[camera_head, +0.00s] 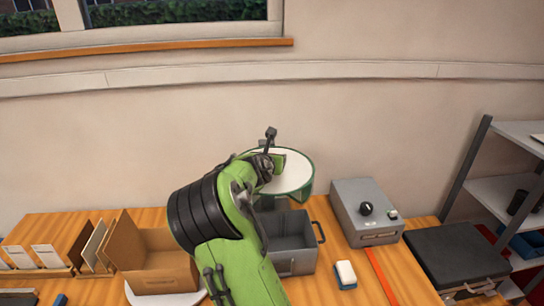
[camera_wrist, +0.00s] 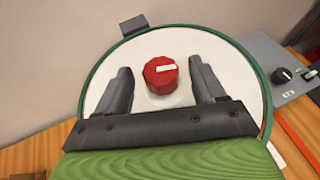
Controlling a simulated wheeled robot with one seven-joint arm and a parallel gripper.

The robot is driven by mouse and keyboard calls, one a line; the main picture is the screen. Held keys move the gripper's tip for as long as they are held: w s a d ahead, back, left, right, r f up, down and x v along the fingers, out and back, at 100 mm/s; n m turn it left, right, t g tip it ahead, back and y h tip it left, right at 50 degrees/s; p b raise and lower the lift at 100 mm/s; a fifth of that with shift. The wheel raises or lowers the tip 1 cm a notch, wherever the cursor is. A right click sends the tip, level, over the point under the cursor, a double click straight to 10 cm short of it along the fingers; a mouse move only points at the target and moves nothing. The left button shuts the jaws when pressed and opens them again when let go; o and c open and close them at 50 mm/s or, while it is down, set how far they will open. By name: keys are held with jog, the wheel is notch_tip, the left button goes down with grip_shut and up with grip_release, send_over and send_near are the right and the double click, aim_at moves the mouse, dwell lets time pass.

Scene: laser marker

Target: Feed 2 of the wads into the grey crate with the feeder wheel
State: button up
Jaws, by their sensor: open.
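The feeder wheel (camera_head: 292,181) is a white disc with a green rim, above the back of the table. It fills much of the wrist view (camera_wrist: 225,60), with a red knob (camera_wrist: 160,75) bearing a white pointer at its middle. My gripper (camera_wrist: 160,64) is open, its two dark fingers over the disc on either side of the knob, apart from it in the picture. I cannot tell whether the fingers touch the disc. The grey crate (camera_head: 293,262) stands below the wheel, partly hidden by my green arm. I cannot make out any wads.
A grey control box (camera_head: 356,198) with a black knob stands right of the crate. A cardboard box (camera_head: 150,279) is left of my arm. A white-and-blue block (camera_head: 346,274), a red strip (camera_head: 382,276) and a black case (camera_head: 455,258) lie at right. Shelves (camera_head: 505,190) stand far right.

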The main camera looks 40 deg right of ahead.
jog(key=x, duration=0.2)
jog(key=shift+w+d+f, duration=0.15)
jog(key=shift+w+d, duration=0.05)
jog(key=shift+w, duration=0.05)
grip_shut()
